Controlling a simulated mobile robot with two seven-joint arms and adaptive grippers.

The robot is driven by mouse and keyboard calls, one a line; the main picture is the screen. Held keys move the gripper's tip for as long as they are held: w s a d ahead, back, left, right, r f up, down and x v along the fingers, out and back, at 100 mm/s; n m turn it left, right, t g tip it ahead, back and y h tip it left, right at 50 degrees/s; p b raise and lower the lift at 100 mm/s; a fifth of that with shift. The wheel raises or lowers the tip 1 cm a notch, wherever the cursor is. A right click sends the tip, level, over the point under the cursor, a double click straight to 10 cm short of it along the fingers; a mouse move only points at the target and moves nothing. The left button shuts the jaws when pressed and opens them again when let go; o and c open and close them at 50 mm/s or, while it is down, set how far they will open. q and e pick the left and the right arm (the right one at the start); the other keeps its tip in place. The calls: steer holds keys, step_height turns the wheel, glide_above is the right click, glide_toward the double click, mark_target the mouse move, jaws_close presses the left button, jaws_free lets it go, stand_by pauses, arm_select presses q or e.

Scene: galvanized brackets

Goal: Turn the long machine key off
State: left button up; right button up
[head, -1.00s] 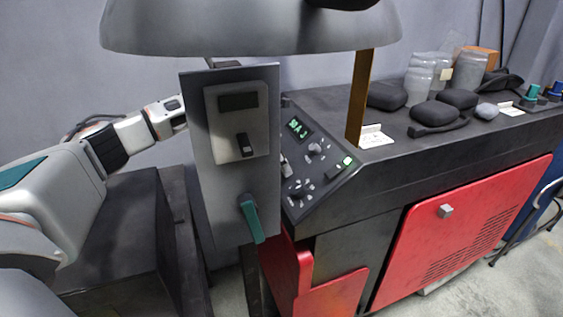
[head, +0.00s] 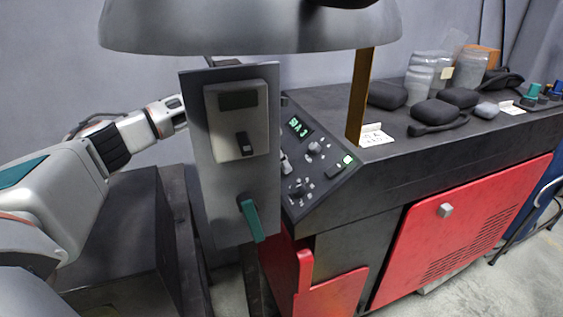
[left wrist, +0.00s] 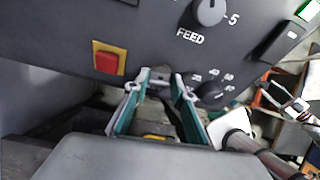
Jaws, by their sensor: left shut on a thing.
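The black sloped control panel (head: 318,150) of the machine has a lit green display, knobs and buttons. In the left wrist view, my left gripper (left wrist: 160,80) has its teal fingers drawn together at the lower part of this panel, just right of a red button on a yellow plate (left wrist: 107,62). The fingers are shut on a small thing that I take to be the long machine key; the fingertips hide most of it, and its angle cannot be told. In the head view, my left arm runs behind a grey upright plate, which hides most of the gripper. My right gripper is not in view.
The grey upright plate (head: 218,200) with a switch box and a teal handle (head: 252,218) stands close in front of my left wrist. A grey hood (head: 250,30) hangs above. Black pads (head: 435,112) and clear jars (head: 425,75) lie on the machine top.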

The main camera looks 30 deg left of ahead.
arm_select(q)
steer(key=n, duration=0.4)
steer(key=shift+a+g+h, duration=0.15)
steer(key=shift+g+h, duration=0.15)
steer(key=shift+h, duration=0.1)
steer(key=n+h, duration=0.1)
steer(key=n, duration=0.3)
steer(key=shift+w+a+f, duration=0.1)
steer(key=shift+a, duration=0.05)
steer(key=n+h, duration=0.1)
steer(key=n, duration=0.3)
steer(key=shift+a, duration=0.1)
steer(key=shift+f+n+t+h, duration=0.1)
steer(key=shift+n+t+h, duration=0.4)
steer(key=shift+n, duration=1.3)
steer(key=o, duration=1.1)
steer(key=shift+a, duration=0.1)
steer(key=v, duration=1.2)
steer(key=shift+a+f, duration=0.1)
